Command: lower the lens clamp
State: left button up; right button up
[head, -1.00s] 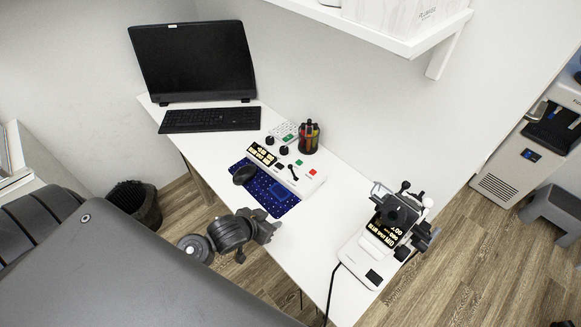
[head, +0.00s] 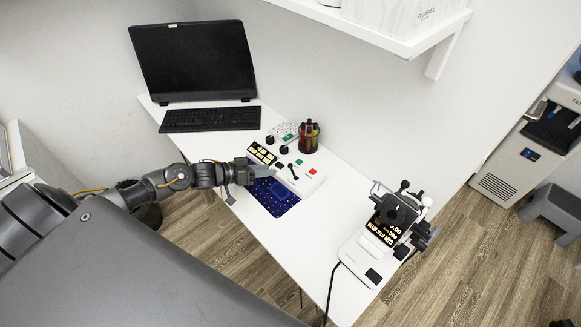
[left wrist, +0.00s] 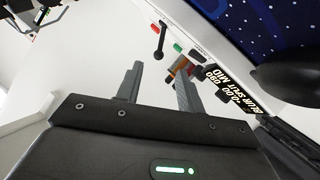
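A lens-measuring device (head: 372,256) with a white base, dark upper parts and a lit display stands at the table's right end. A black-knobbed lever (head: 404,186) and a white-knobbed lever (head: 426,201) stick out at its top; I cannot tell which part is the lens clamp. My left gripper (head: 262,172) is over the white control console, well left of the device. In the left wrist view its fingers (left wrist: 158,88) are apart with nothing held between them. Dark parts at that view's upper left may be the device. My right gripper is not in view.
The white console (head: 312,180) carries a display, small levers and coloured buttons. Bare tabletop lies between console and device. A shelf (head: 400,40) overhangs the back.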

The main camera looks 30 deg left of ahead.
aim_at(291, 165)
pick_arm(q)
jog(key=p+x, duration=0.1)
jog(key=x, duration=0.9)
jog(key=shift+w, duration=0.1)
jog(key=shift+c, duration=0.2)
jog(key=shift+r, duration=0.1)
grip_shut()
